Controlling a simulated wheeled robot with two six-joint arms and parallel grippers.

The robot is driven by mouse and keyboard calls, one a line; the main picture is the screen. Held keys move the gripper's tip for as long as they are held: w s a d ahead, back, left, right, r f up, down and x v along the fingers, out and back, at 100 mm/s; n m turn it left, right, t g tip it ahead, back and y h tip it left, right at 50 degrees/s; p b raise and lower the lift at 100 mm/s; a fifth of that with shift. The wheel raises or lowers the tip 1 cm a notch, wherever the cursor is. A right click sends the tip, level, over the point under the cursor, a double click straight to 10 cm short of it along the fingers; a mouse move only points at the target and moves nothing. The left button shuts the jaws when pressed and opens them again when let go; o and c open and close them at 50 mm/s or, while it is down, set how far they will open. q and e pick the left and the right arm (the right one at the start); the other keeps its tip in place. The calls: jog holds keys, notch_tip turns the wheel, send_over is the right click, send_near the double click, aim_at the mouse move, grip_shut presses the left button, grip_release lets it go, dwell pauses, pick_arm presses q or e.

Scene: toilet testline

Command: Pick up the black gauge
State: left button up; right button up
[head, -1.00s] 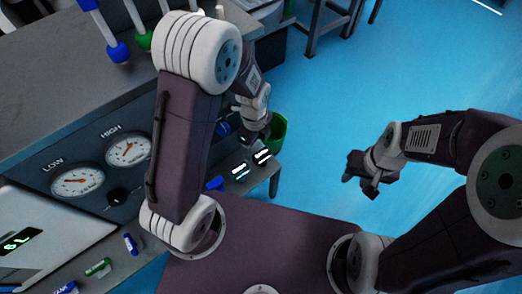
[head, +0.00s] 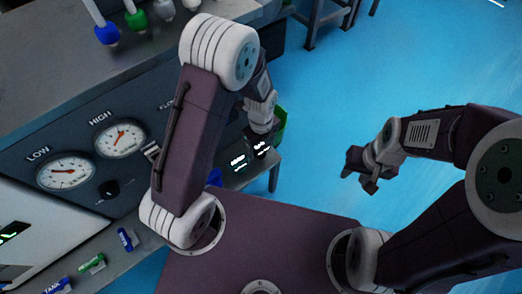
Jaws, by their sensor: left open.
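Two small dark devices with lit white displays lie on the low grey bench; one (head: 238,162) is to the left and the other (head: 260,149) is to the right, close under my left gripper. Either may be the black gauge; I cannot tell which. My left gripper (head: 262,133) is open, pointing down just above the right device, and its fingertips are small and dark here. I cannot see whether it touches the device. My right gripper (head: 359,172) hangs over the blue floor at the right, away from the bench, and its jaw state is unclear.
A panel with LOW (head: 66,173) and HIGH (head: 120,138) dials and a black knob (head: 108,189) stands at left. A green bin (head: 281,124) is behind my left gripper. Blue (head: 126,239) and green (head: 92,264) pieces lie on the bench. Floor at right is clear.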

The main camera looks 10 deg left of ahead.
pick_arm(q)
notch_tip(320, 180, down, 2)
jog(key=shift+f, duration=0.15)
pick_arm(e)
jog(key=shift+f, duration=0.65)
